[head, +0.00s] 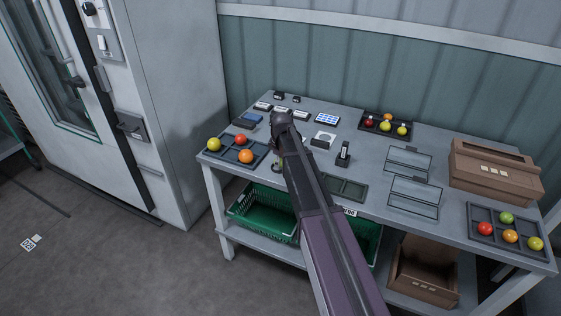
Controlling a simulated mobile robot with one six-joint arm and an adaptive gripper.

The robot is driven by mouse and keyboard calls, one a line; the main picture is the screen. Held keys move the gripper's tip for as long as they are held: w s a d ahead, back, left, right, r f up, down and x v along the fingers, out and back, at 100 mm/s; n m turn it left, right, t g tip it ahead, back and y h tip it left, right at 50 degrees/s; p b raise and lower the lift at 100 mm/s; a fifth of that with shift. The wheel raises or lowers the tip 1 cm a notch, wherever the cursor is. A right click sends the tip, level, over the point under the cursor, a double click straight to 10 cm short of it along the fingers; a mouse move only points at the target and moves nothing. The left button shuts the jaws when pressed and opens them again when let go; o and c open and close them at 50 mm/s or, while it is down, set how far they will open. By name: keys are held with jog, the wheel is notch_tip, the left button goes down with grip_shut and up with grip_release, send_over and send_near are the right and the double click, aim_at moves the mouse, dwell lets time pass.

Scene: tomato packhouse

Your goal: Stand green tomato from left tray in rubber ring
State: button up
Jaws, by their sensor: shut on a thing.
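The left tray (221,158) is dark and divided, at the left end of the table. It holds a yellow tomato (214,144), a red tomato (240,139) and an orange tomato (246,156); no green one shows in it. My gripper (277,164) is just right of this tray, above the table and largely hidden by my arm. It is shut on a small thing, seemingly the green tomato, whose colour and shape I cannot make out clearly. A dark round ring on a pale block (323,139), likely the rubber ring, stands right of my gripper, apart from it.
A dark upright stand (343,154) is right of the pale block. A back tray (372,129) and a right tray (482,238) hold more tomatoes. Clear-topped frames (414,195), a flat dark green tray (346,187) and a brown box (493,177) take up the right half.

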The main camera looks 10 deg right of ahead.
jog(key=shift+f+b, duration=0.5)
dwell(0.7)
jog(key=o, duration=0.9)
jog(key=shift+c, duration=0.2)
jog(key=c, duration=0.3)
jog(key=shift+w, duration=0.1)
jog(key=shift+r, duration=0.15)
jog(key=shift+r+p, duration=3.4)
jog(key=shift+p, duration=0.15)
